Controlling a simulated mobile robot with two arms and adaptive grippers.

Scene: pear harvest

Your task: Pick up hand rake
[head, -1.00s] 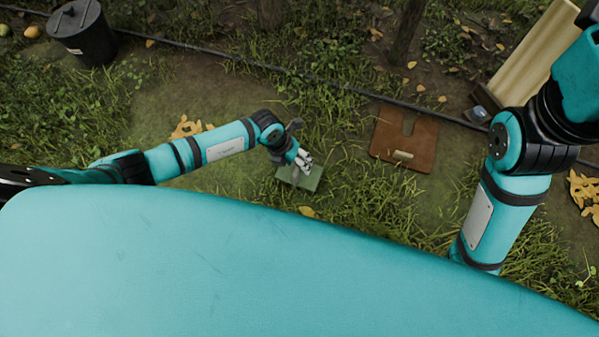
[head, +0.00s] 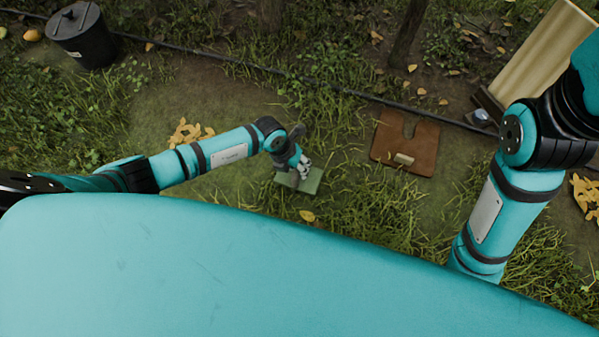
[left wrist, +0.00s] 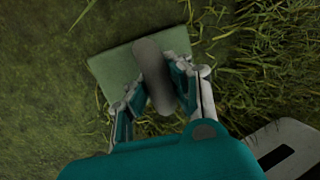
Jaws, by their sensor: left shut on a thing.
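A grey, rounded bar (left wrist: 154,72), apparently the hand rake's handle, stands between the fingers of my left gripper (left wrist: 154,90) in the left wrist view. The fingers are shut on it from both sides, over a flat green pad (left wrist: 112,68). No tines can be made out. In the head view my left gripper (head: 304,168) is low over the green pad (head: 312,183), and the bar is small and mostly hidden there. I cannot tell whether the bar touches the pad. My right arm shows at the right of the head view, but its gripper is out of frame.
A black bin (head: 85,40) stands at the far left. A dark hose (head: 240,63) runs across the grass behind. Yellow leaves (head: 190,132) lie behind my left arm.

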